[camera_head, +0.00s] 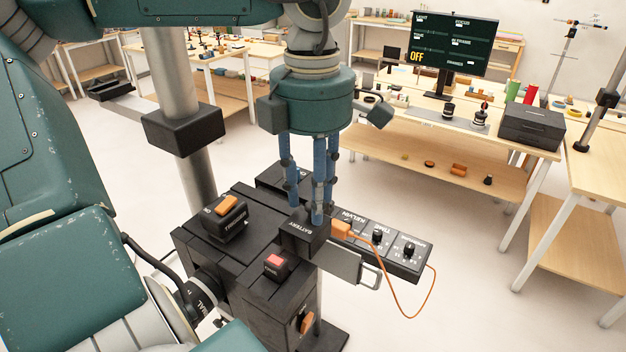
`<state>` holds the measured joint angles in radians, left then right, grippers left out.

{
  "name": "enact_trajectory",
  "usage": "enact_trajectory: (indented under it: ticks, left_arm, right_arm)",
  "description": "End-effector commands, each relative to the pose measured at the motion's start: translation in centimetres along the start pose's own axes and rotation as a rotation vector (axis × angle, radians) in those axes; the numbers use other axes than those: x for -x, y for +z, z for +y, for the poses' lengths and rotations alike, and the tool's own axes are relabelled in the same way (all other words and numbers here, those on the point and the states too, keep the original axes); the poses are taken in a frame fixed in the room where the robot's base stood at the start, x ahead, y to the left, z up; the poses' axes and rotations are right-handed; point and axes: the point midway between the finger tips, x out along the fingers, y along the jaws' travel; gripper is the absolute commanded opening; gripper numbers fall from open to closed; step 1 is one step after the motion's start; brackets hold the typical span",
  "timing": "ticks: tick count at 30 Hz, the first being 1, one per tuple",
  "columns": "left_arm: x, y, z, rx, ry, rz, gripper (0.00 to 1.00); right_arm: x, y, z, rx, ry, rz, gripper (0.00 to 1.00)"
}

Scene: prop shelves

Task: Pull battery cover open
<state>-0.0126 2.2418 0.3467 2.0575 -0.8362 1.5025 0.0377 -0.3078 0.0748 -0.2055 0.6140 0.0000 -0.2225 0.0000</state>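A dark box-shaped apparatus (240,268) stands in the middle. A black block lettered BATTERY (304,236) sits on its top right part. A grey plate (343,263) with a loop handle (371,277) juts out below and right of that block; I cannot tell whether it is the cover. My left gripper (306,212) points straight down, its blue fingers ending at the top of the BATTERY block. The finger ends are partly hidden against the dark block, so I cannot tell whether they grip it. My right gripper is not in view.
An orange plug (342,228) with a hanging orange cable is beside the block. A black strip with knobs (405,256) extends right. An orange-topped switch (227,205) and a red button (275,262) are on the apparatus. A monitor (447,48) reads OFF. Open floor lies right.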

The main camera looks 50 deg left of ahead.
Motion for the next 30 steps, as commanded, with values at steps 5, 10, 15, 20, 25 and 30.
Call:
enact_trajectory:
  ticks: [5,10,15,20,25,30]
  left_arm:
    - [0.7,0.0,0.1,0.001,0.002,0.000,0.35]
    - [3.6,0.1,0.1,0.003,0.005,-0.003,0.35]
    - [7.3,0.1,0.1,0.002,0.004,-0.001,0.35]
    - [10.1,0.1,0.0,0.001,0.002,0.000,0.35]
    - [11.7,0.1,0.0,0.001,0.001,0.001,0.35]
    - [12.0,0.1,0.0,-0.001,0.000,0.000,0.35]
  right_arm:
    - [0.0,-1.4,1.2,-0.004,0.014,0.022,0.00]
    - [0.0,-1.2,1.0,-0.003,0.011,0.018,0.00]
    - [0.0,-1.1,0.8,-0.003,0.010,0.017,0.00]
    - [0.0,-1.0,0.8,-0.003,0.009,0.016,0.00]
    - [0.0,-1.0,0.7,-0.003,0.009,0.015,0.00]
    - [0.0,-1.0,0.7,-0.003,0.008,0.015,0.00]
